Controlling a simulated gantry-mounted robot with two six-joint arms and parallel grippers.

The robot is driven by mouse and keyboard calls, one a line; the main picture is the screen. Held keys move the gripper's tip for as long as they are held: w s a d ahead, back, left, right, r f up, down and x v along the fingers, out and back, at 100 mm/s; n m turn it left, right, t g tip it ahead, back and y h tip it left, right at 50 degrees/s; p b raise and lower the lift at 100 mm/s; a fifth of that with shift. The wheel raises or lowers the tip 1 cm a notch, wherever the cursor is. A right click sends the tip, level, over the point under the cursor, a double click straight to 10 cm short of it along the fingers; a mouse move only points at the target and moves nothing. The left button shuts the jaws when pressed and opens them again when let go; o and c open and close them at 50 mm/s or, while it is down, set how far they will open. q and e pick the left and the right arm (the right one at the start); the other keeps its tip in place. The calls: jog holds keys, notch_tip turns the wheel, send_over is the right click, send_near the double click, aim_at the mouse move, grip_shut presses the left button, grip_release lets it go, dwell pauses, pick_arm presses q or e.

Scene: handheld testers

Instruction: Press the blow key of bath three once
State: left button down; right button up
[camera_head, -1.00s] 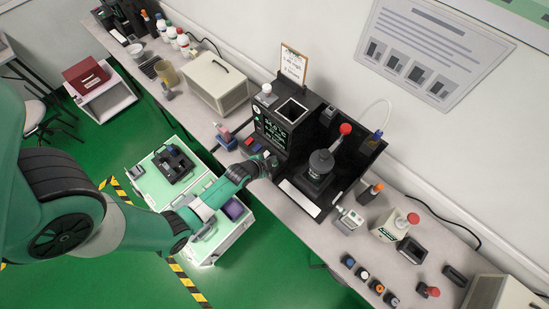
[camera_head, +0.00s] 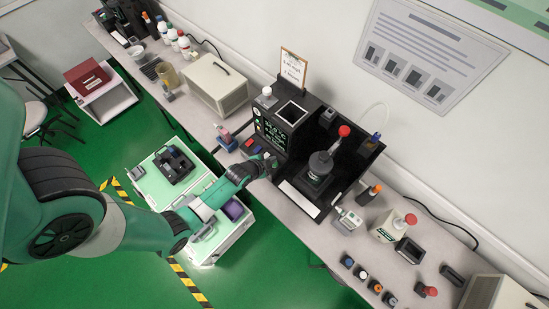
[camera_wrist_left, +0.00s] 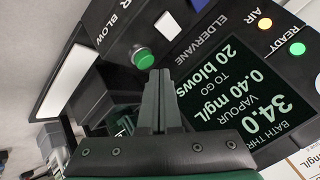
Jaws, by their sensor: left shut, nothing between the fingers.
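The black bath unit (camera_head: 290,112) stands on the bench, and its screen (camera_wrist_left: 235,85) in the left wrist view reads "BATH THR", 34.0, 0.40 mg/L and 20 blows to go. A round green key (camera_wrist_left: 143,58) sits on the black panel, close to the label "BLOW" (camera_wrist_left: 112,28). My left gripper (camera_head: 268,164) is at the unit's front. In the left wrist view its shut, empty fingers (camera_wrist_left: 159,74) point at the panel with their tips just below the green key. I cannot tell whether they touch it. My right gripper is not in view.
A bottle in a blue holder (camera_head: 226,140) is left. A clipboard (camera_head: 292,68) stands behind.

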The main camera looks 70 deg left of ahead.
pick_arm(q)
jog(key=shift+r, duration=0.15)
notch_tip(320, 180, up, 5)
jog(key=p, duration=0.4)
jog(key=shift+p, duration=0.4)
dwell(0.6)
